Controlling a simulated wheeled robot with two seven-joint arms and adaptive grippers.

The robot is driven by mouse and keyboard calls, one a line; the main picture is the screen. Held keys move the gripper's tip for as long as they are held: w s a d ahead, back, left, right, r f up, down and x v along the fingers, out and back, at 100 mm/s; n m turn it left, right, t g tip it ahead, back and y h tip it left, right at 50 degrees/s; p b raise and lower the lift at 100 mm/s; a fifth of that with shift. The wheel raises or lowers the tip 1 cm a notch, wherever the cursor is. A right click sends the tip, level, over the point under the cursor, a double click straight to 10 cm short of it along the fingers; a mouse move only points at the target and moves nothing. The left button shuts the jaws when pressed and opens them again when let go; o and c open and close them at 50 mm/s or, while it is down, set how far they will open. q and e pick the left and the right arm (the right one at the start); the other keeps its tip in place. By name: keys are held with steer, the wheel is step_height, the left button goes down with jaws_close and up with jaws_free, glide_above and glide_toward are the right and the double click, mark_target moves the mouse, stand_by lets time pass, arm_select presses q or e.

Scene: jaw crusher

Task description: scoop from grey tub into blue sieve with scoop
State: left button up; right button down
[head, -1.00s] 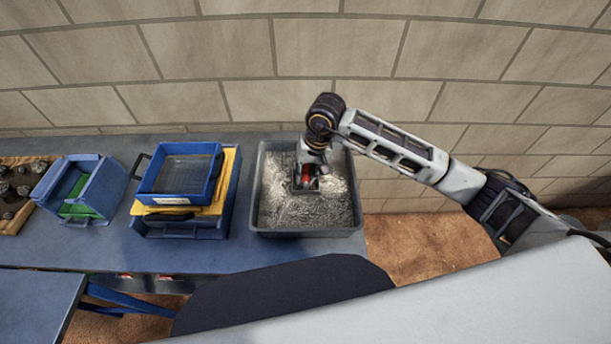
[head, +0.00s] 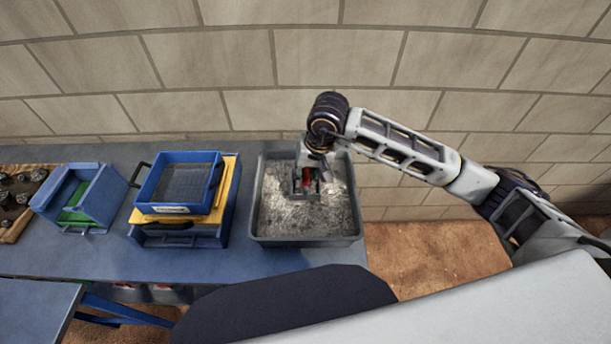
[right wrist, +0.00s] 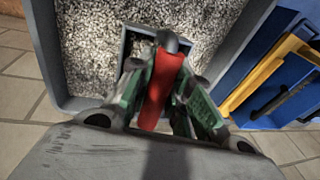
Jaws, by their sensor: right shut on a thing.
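The grey tub (head: 256,228) stands on the blue table and holds grey gravel; it fills the upper part of the right wrist view (right wrist: 50,45). My right gripper (head: 306,178) is over the tub. It is shut on the red handle (right wrist: 158,90) of the scoop, whose grey rim (right wrist: 123,45) shows against the gravel in the right wrist view. How deep the scoop sits in the gravel, and what it holds, I cannot tell. The blue sieve (head: 180,183), with a dark mesh floor, sits left of the tub on a yellow frame. My left gripper is not in view.
The yellow frame (head: 228,185) rests on a blue box (head: 180,238). Further left are a blue bin (head: 98,195) with a green inside and a wooden tray (head: 14,232) of dark rocks. The brick wall (head: 330,60) stands behind the table (head: 60,250).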

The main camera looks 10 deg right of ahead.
steer(key=shift+s+a+r+p, duration=0.1)
steer(key=shift+s+r+p, duration=0.15)
steer(key=shift+r, duration=0.55)
steer(key=shift+s+r+p, duration=0.2)
steer(key=shift+r, duration=0.55)
